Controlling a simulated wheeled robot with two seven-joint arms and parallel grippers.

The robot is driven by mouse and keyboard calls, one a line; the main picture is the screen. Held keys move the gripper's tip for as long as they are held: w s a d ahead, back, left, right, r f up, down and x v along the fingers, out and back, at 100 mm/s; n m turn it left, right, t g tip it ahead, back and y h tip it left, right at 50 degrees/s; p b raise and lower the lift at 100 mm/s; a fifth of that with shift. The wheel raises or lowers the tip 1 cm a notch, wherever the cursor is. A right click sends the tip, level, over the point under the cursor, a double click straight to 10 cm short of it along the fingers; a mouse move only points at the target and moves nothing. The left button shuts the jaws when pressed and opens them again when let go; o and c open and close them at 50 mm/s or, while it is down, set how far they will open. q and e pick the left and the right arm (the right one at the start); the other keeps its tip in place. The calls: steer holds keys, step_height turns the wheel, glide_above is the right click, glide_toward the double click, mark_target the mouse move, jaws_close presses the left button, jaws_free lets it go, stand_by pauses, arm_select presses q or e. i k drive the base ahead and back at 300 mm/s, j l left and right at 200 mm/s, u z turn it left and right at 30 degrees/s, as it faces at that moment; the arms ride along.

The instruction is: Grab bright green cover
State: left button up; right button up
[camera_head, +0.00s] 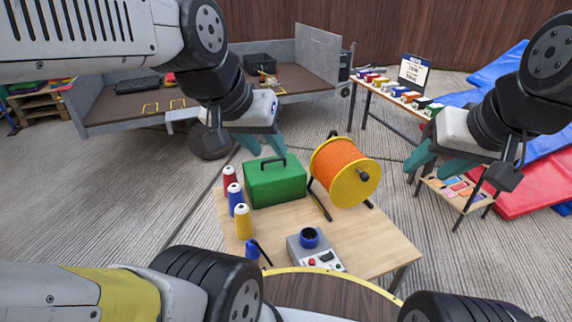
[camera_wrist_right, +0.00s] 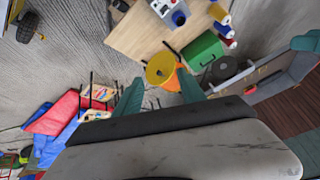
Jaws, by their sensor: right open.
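The bright green cover (camera_head: 275,184) is a box shape with a dark handle on top, standing on the wooden table (camera_head: 375,240). It also shows in the right wrist view (camera_wrist_right: 203,52). My left gripper (camera_head: 262,145) is just above and behind the cover's top, near the handle, with its teal fingers apart and nothing between them. I cannot tell whether it touches the handle. My right gripper (camera_head: 437,164) is open and empty, right of the orange reel and well away from the cover. Its spread fingers also show in the right wrist view (camera_wrist_right: 158,92).
An orange cable reel (camera_head: 340,168) stands close right of the cover. Red (camera_head: 230,175), blue and yellow (camera_head: 243,222) thread cones stand left of it. A grey control box (camera_head: 315,252) is in front. A trailer (camera_head: 130,115) and a narrow table (camera_head: 385,98) stand behind.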

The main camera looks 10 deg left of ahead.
mark_target(269, 181)
steer(key=k+j, duration=0.1)
steer(key=j, duration=0.3)
steer(key=k+j, duration=0.15)
steer(key=j, duration=0.25)
steer(key=k+j, duration=0.1)
steer(key=j, duration=0.3)
steer(key=k+j, duration=0.1)
steer(key=j, duration=0.3)
steer(key=i+j, duration=0.1)
steer(key=j, duration=0.3)
steer(key=i+j, duration=0.1)
steer(key=j, duration=0.3)
steer(key=i+j, duration=0.1)
steer(key=j, duration=0.25)
steer(key=i+l, duration=0.1)
steer(key=i, duration=0.3)
steer(key=i+u, duration=0.1)
steer(key=i, duration=0.35)
steer(key=l, duration=0.05)
